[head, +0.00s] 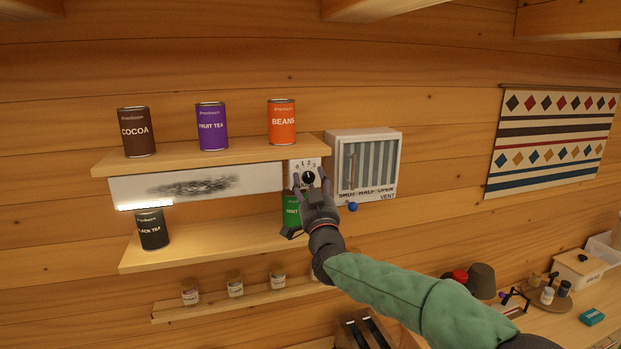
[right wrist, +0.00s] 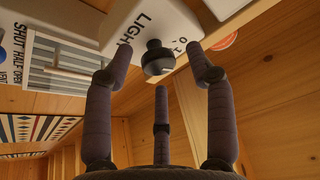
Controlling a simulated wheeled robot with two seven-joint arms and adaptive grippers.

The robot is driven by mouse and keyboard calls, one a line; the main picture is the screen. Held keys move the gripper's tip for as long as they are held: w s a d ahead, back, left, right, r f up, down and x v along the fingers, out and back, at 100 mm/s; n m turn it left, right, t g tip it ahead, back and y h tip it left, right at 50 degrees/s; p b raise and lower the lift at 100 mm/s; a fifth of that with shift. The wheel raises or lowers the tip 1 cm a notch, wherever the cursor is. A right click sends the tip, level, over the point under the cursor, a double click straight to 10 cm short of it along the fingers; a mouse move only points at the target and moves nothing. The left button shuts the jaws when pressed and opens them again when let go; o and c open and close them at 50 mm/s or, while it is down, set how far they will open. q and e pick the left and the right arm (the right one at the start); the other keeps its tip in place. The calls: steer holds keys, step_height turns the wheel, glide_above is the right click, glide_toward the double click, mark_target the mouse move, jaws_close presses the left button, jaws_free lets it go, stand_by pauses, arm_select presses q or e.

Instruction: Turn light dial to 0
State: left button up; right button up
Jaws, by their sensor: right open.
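The light dial is a small black knob (head: 308,177) on a white plate (head: 297,166) with numbers along its top, on the wall at the right end of the upper shelf. In the right wrist view the knob (right wrist: 157,58) sticks out from the plate, which reads "LIGHT". My right gripper (head: 310,184) is in front of the dial, its fingers open around the knob. In the right wrist view the fingers (right wrist: 154,76) stand apart on both sides of the knob, with a gap to it. I cannot read which number the knob points to. My left gripper is not in view.
A white vent box (head: 363,165) with a blue ball-ended lever (head: 352,207) is just right of the dial. A green tin (head: 291,212) stands close below, partly behind my gripper.

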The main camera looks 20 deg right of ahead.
steer(key=shift+w, duration=0.2)
steer(key=shift+r, duration=0.1)
steer(key=c, duration=1.1)
steer(key=shift+d, duration=0.1)
